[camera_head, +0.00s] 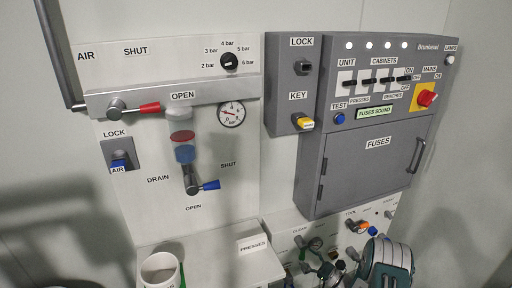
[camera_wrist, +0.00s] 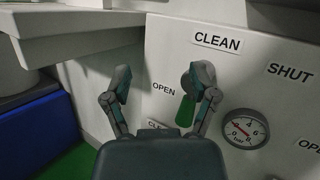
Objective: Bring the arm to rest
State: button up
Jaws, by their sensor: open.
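My gripper (camera_wrist: 160,82) is open in the wrist view, its two teal and grey fingers apart with nothing between them. It faces a pale panel (camera_wrist: 228,72) with a CLEAN label. A green-handled valve (camera_wrist: 186,108) shows behind the fingers, its handle hanging down towards the right finger; I cannot tell whether they touch. In the head view my teal arm (camera_head: 391,262) is at the bottom right, in front of the lower panel, and partly covers it. The gripper there is small and hard to make out.
A gauge (camera_wrist: 245,129) is right of the green valve. Above the lower panel are the grey fuse cabinet (camera_head: 383,118) and an air panel with a red-handled valve (camera_head: 137,108). A white PRESSES shelf (camera_head: 217,260) juts out at the left, holding a white cup (camera_head: 160,270).

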jog(key=s+a+r+n+g+h, duration=0.1)
jog(key=s+a+r+n+g, duration=0.3)
jog(key=r, duration=0.4)
jog(key=s+a+r+n+g+h, duration=0.1)
jog(key=s+a+r+n+g, duration=0.2)
jog(key=r+n+g, duration=0.35)
jog(key=s+a+r+n+g+h, duration=0.1)
jog(key=s+a+r+n+g, duration=0.25)
jog(key=r, duration=0.55)
jog(key=s+d+r+n+t+h, duration=0.2)
jog(key=s+r+n+h, duration=0.1)
jog(key=s, duration=0.5)
jog(key=s+d+r+n+t+h, duration=0.2)
jog(key=s+r+n+h, duration=0.1)
jog(key=s+h, duration=0.3)
jog(key=s+d+r+n+t+h, duration=0.2)
jog(key=s+r+n+h, duration=0.1)
jog(key=s, duration=0.7)
notch_tip(320, 180, up, 2)
jog(key=shift+d+r+n+t+h, duration=0.3)
jog(key=shift+d+n+h, duration=0.1)
jog(key=shift+h, duration=0.5)
